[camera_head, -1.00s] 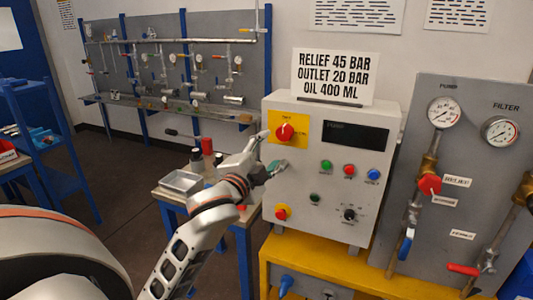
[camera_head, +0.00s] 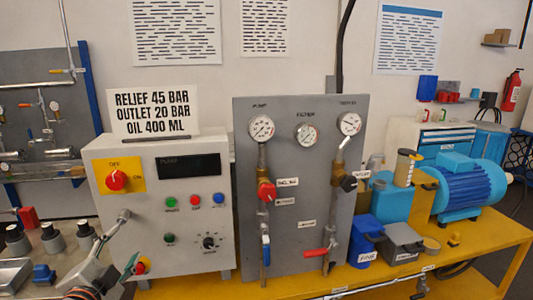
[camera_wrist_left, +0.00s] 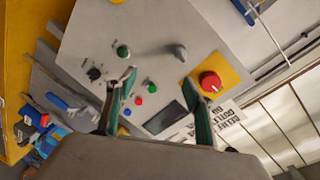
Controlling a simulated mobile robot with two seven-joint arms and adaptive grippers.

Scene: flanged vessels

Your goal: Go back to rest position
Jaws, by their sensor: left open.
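My left gripper (camera_head: 128,241) is at the lower left of the head view, in front of the lower left part of the grey control box (camera_head: 190,241). Its fingers are apart with nothing between them. In the left wrist view the open fingers (camera_wrist_left: 163,82) point toward the box face, apart from it as far as I can tell. The red selector knob (camera_head: 116,180) on its yellow plate is clear of the fingers; it also shows in the wrist view (camera_wrist_left: 210,82). My right gripper is not in view.
A grey panel (camera_head: 287,220) with gauges and valves stands right of the box on a yellow bench (camera_head: 465,245). A blue motor (camera_head: 468,187) and a small blue bin (camera_head: 364,240) are further right. Jars (camera_head: 51,238) stand at the far left.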

